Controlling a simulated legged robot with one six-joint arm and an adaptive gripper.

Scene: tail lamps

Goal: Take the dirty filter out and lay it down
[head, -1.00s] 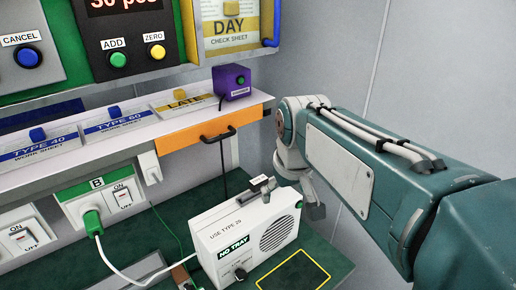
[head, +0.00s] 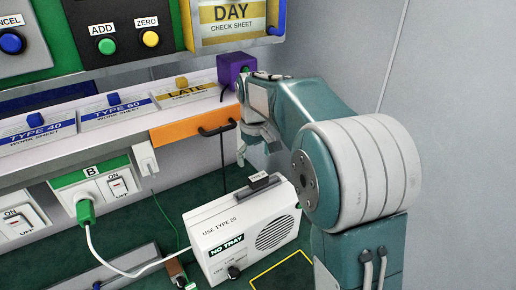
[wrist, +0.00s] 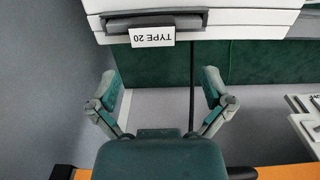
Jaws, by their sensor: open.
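A white machine (head: 215,226) marked "USE TYPE 20" and "NO TRAY" stands on the dark green surface. A dark grey filter piece (head: 258,184) sits in its top with a small pale tag. The wrist view shows this dark piece (wrist: 118,22) in the machine's slot, its tag reading "TYPE 20" upside down. My gripper (wrist: 158,88) is open and empty. Its fingers point toward the machine and stand apart from the tag. I cannot tell whether the filter is dirty.
A yellow-outlined area (head: 283,270) lies right of the machine, partly hidden by my arm. An orange panel (head: 180,135) with a black handle (head: 213,133) and a purple box (head: 236,70) are close to my gripper. A white cable (head: 118,272) runs left.

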